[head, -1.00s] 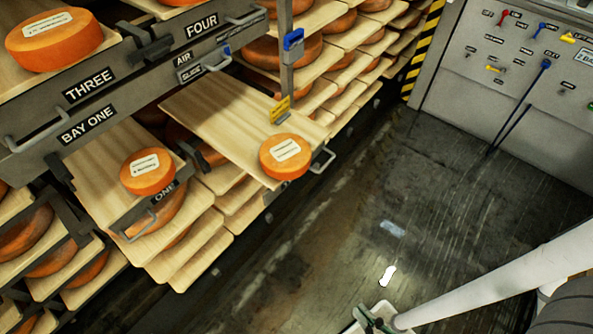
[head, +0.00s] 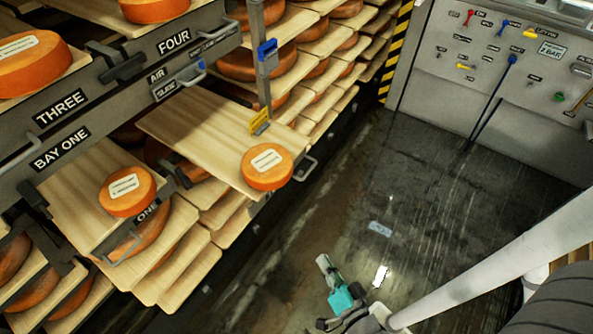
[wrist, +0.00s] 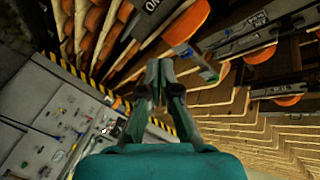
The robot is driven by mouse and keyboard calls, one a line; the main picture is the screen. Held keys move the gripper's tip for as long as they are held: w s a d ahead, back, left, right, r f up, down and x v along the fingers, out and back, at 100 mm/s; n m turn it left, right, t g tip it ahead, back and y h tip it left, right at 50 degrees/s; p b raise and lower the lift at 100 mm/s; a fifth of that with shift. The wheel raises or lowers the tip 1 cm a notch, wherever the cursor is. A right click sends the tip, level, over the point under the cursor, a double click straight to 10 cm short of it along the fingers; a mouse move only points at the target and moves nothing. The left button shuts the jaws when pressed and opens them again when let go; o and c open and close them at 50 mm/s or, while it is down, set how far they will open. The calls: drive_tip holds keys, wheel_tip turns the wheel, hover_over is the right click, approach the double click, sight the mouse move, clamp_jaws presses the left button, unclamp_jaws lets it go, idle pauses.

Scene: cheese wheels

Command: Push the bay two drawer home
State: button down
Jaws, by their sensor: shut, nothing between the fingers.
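A pulled-out wooden drawer board (head: 190,125) juts from the rack, to the right of the drawer labelled ONE (head: 85,200). An orange cheese wheel (head: 267,168) with a white label sits at its outer end, and a metal handle (head: 308,168) is on its front edge. No number for this drawer is readable. My gripper (head: 323,263) is low over the floor, below and to the right of that handle, clearly apart from it. Its fingers are closed together and empty, also in the wrist view (wrist: 158,70).
The drawer labelled ONE carries another cheese (head: 127,191). A grey control panel (head: 510,110) stands at the back right. The dark floor (head: 400,200) between is open.

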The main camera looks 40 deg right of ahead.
drive_tip(key=w+d+f+m+h, duration=0.25)
drive_tip(key=w+d+m, duration=0.3)
drive_tip(key=w, duration=0.35)
drive_tip(key=m+h, duration=0.2)
drive_tip(key=m, duration=0.4)
approach(307, 175)
drive_tip(key=w+d, duration=0.1)
drive_tip(key=w, duration=0.1)
drive_tip(key=w+d+r, duration=0.1)
drive_tip(key=w, duration=0.2)
drive_tip(key=w+d+r, duration=0.1)
drive_tip(key=w, duration=0.1)
drive_tip(key=shift+w+d+r, duration=0.25)
drive_tip(key=shift+w+d, duration=0.1)
drive_tip(key=w, duration=0.1)
drive_tip(key=w+a, duration=0.1)
drive_tip(key=shift+w, duration=0.35)
drive_tip(key=shift+w+a, duration=0.15)
drive_tip(key=shift+w, duration=0.35)
